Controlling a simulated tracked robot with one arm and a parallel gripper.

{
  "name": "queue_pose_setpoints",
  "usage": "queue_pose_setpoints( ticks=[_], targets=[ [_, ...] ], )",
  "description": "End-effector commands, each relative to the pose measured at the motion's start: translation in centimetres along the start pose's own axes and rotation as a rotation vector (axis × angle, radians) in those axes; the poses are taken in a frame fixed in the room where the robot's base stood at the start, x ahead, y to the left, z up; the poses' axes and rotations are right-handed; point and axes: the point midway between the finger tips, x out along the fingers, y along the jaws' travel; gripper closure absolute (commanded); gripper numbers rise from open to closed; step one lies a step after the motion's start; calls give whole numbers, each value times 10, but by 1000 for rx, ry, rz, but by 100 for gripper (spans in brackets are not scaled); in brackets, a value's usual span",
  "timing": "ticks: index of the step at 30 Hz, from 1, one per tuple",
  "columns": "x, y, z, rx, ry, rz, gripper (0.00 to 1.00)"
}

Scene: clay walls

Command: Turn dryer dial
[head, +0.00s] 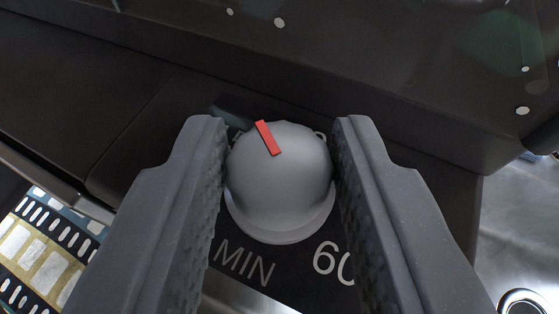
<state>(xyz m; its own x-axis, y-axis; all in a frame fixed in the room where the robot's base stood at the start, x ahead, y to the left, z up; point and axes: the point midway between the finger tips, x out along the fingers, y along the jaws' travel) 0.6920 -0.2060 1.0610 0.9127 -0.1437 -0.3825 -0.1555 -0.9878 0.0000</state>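The dryer dial (281,185) is a round grey knob with a red pointer mark on its upper part. The mark leans slightly to the upper left. My gripper (281,135) has its two grey, textured fingers on either side of the dial. Both inner pads appear to touch or nearly touch the knob's sides; contact is hard to tell. The dark panel (300,278) below the dial carries the white words "MIN" and part of "60". The fingers hide the panel to the left and right of the dial.
A dark casing (400,75) rises behind the dial, with small light dots on it. A film-strip patterned surface (45,250) is at the lower left. A shiny metal surface (520,220) with a round fitting lies at the right.

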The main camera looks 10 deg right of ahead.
Motion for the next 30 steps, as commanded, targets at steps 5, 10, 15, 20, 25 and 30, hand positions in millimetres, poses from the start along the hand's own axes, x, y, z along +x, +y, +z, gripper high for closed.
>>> queue_pose_setpoints(
  ticks=[5,10,15,20,25,30],
  targets=[
    [0,-4,0,-1,0,-1,92],
    [0,-2,0,-1,-1,-2,92],
    [0,-2,1,0,-2,-2,92],
    [0,-1,1,0,-2,-2,92],
    [0,-1,1,0,-2,-2,92],
    [0,-1,1,0,-3,-2,92]
  ],
)
